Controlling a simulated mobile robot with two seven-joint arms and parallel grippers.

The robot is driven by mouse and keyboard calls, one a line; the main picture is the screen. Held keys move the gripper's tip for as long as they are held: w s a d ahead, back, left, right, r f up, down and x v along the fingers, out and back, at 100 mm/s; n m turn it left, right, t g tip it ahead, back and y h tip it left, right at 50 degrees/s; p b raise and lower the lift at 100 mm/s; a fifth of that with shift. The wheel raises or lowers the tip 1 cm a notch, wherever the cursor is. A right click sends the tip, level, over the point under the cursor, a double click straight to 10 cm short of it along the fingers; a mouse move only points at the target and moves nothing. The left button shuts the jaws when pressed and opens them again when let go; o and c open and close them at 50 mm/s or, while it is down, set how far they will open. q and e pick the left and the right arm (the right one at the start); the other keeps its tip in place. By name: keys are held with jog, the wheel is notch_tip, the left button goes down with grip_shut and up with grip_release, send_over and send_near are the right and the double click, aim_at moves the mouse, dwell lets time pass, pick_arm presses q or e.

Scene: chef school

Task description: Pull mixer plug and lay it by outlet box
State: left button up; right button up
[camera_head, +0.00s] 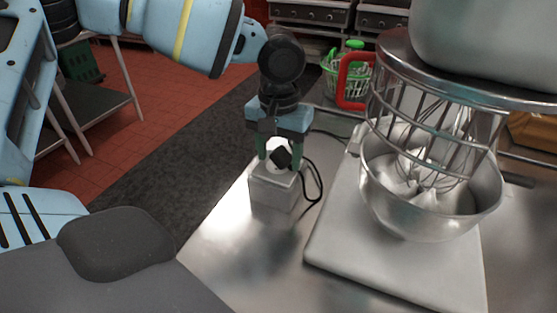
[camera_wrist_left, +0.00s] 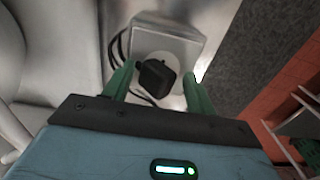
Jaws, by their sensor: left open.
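The black mixer plug (camera_head: 282,157) sits at the top of the metal outlet box (camera_head: 273,188), its black cord (camera_head: 315,187) curving down to the right. In the left wrist view the plug (camera_wrist_left: 156,78) shows against the pale socket face of the box (camera_wrist_left: 187,42). My left gripper (camera_head: 278,160) points down over the box. Its green fingers (camera_wrist_left: 158,82) are open, one on each side of the plug, with gaps visible in the left wrist view. The mixer (camera_head: 470,50), with its wire guard and steel bowl (camera_head: 400,205), stands to the right. My right gripper is not in view.
The steel counter (camera_head: 235,230) is clear to the left and front of the box. The mixer's base plate (camera_head: 390,265) lies to its right. A dark mat (camera_head: 165,175) covers the floor at left.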

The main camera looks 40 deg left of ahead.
aim_at(282, 153)
pick_arm(q)
jog(key=shift+d+f, duration=0.15)
jog(key=shift+d, duration=0.15)
dwell(0.6)
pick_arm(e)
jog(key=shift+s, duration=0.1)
pick_arm(q)
jog(key=c, duration=1.2)
jog(key=shift+o, duration=0.2)
jog(key=shift+r, duration=0.2)
